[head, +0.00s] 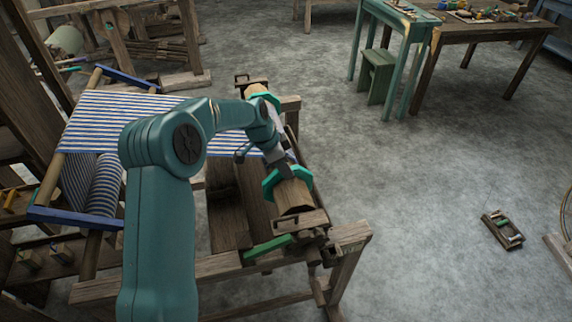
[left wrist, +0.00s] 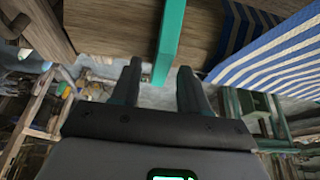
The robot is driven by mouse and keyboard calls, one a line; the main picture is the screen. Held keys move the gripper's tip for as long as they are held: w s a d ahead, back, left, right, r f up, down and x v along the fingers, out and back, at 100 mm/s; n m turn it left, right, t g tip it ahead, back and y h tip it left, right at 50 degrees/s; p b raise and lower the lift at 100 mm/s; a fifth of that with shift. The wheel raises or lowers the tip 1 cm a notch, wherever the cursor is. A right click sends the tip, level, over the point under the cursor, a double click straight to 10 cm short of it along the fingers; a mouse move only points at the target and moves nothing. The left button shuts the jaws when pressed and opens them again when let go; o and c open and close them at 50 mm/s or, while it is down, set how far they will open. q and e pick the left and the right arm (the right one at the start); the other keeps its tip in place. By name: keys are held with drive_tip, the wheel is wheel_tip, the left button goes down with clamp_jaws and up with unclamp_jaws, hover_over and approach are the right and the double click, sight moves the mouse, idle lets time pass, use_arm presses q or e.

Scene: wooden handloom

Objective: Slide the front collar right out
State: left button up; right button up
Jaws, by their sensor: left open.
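A green, many-sided collar (head: 287,182) sits around the near part of the wooden roller (head: 294,199) on the loom's right side. A second green collar (head: 262,97) is around the roller's far part. My left gripper (head: 281,160) is at the near collar, fingers pointing toward it. In the left wrist view the open left gripper (left wrist: 159,70) has a finger on each side of the green collar's edge (left wrist: 170,40). The edge looks closer to the right finger; I cannot tell whether they touch. My left arm hides part of the roller and cloth. My right gripper is not in view.
Blue-and-white striped cloth (head: 110,118) spans the loom behind my arm. A green lever (head: 268,248) and a wooden end block (head: 300,222) stand near the roller's near end. The floor (head: 430,220) to the right is mostly open, with a small wooden tray (head: 503,230) on it.

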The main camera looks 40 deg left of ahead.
use_arm(q)
drive_tip(key=shift+w+d+f, duration=0.1)
drive_tip(key=shift+w+f, duration=0.2)
drive_tip(key=shift+f, duration=0.25)
drive_tip(key=shift+s+d+r, duration=0.1)
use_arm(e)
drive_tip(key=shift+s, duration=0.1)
use_arm(q)
drive_tip(key=shift+c, duration=0.3)
